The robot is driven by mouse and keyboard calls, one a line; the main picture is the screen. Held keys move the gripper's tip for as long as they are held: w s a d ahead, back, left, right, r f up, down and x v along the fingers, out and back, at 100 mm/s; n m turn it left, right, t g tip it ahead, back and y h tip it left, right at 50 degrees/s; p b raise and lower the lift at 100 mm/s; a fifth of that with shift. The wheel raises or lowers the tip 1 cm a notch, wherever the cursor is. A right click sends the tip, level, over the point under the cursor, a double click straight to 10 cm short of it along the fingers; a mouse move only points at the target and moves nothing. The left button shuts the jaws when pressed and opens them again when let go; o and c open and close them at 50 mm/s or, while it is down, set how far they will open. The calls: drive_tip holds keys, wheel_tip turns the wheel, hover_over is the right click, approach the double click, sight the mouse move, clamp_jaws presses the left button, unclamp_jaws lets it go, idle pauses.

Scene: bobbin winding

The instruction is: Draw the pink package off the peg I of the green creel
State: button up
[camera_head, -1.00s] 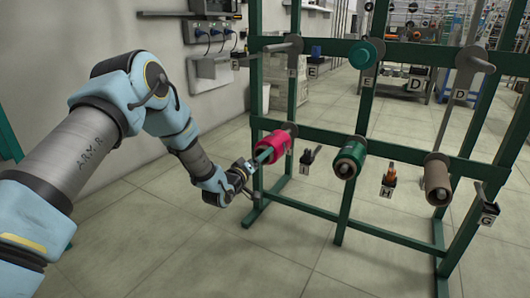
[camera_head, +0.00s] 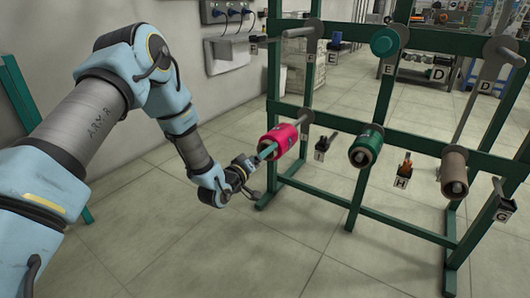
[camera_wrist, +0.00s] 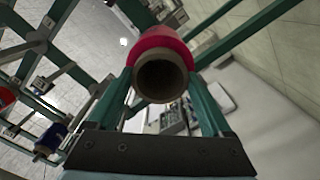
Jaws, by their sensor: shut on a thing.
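In the wrist view the green fingers lie on either side of the package, and the tube's open end faces the camera. The bore looks dark, with no peg end showing in it. A bit of peg shows behind the package in the head view; whether it still reaches into the tube I cannot tell.
Creel posts and rails stand close by. The floor in front is clear.

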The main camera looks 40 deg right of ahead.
drive_tip(key=shift+a, duration=0.1)
drive_tip(key=p+v, duration=0.1)
drive_tip(key=v, duration=0.8)
drive_tip(key=shift+a, duration=0.3)
